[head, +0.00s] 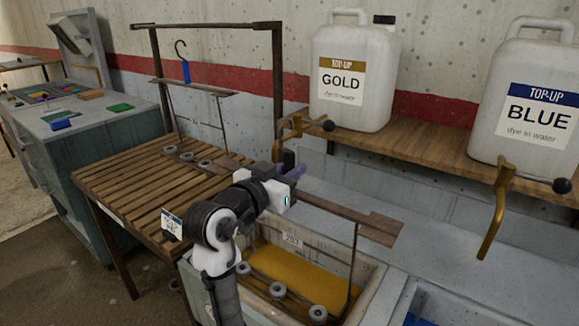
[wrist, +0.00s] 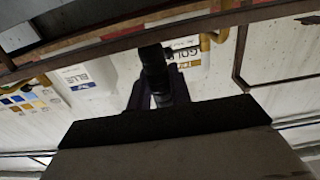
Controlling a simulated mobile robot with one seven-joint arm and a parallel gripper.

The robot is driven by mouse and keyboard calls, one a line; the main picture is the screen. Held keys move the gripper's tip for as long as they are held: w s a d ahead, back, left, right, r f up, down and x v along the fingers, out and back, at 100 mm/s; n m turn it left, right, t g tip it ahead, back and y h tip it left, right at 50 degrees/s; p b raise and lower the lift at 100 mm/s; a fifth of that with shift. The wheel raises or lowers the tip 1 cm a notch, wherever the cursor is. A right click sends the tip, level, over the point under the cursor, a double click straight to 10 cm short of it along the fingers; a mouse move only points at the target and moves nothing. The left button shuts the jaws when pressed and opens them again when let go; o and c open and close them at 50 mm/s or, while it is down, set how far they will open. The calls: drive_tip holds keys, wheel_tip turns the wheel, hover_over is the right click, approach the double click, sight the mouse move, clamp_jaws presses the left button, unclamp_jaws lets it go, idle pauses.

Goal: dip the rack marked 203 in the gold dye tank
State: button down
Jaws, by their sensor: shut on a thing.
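My gripper (head: 291,172) is shut on the purple-blue grip at the top of a rack. The rack's brown crossbar (head: 365,222) extends to the right of my gripper over the front tank. A small plate (head: 292,238) that seems to read 203 is below the bar. Several grey rings (head: 278,290) on the lower part show clearly over the yellow dye (head: 300,268). I cannot tell whether the lower part touches the dye. The tank's pale rim (head: 366,280) surrounds it. In the wrist view, my dark gripper (wrist: 155,75) hides most of the grip.
The GOLD jug (head: 350,65) and BLUE jug (head: 530,95) stand on a shelf above brass taps (head: 498,205). A blue tank (head: 435,308) is at lower right.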

wheel_tip(320, 180, down, 7)
drive_tip(key=b, duration=0.5)
idle(3.1)
